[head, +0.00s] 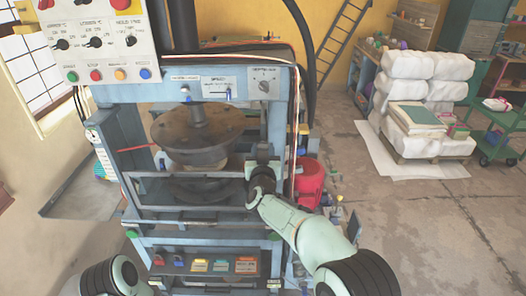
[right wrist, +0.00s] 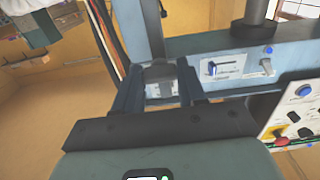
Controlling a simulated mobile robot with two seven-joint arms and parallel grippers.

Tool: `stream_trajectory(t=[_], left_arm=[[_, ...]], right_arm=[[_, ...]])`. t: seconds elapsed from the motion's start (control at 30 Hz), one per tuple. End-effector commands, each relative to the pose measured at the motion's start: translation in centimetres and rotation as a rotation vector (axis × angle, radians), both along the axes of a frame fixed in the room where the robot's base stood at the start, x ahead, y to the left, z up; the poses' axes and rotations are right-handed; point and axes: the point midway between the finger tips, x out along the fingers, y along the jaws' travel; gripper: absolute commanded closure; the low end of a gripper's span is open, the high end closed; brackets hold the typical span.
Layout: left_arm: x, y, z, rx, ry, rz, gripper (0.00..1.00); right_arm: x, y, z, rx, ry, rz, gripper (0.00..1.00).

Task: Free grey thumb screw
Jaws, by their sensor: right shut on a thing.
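My right gripper (head: 262,158) is at the right side of the blue press frame, beside the gap between its plates. In the right wrist view its two dark fingers (right wrist: 158,78) stand close on either side of a small grey block-like piece, which I take to be the grey thumb screw (right wrist: 159,70). The gripper is shut on it. In the head view the piece is hidden by the gripper, and I cannot tell how far it sits in the frame. Part of my left arm shows at the lower left, with its gripper out of view.
The press has a heavy round upper plate (head: 197,133) and a control panel (head: 98,40) at upper left. A grey knob (head: 263,87) is on its crossbeam. Red equipment (head: 310,182) stands close to its right. White bales (head: 420,80) stand farther right, with open floor in front.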

Motion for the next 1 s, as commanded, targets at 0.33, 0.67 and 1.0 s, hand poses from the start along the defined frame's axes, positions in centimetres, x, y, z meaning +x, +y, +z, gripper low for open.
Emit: stream_trajectory(t=[0.33,0.67,1.0], left_arm=[[0.0,0.0,0.0,0.0,0.0,0.0,0.57],[-2.3,0.0,-1.9,0.0,0.027,0.0,0.57],[-5.1,0.0,-5.0,0.0,0.058,0.0,0.57]], right_arm=[[0.0,0.0,0.0,-0.001,-0.001,-0.001,0.34],[-3.1,0.0,-0.5,0.003,0.003,0.002,0.34],[-10.5,0.0,-0.3,0.002,0.001,0.002,0.34]])
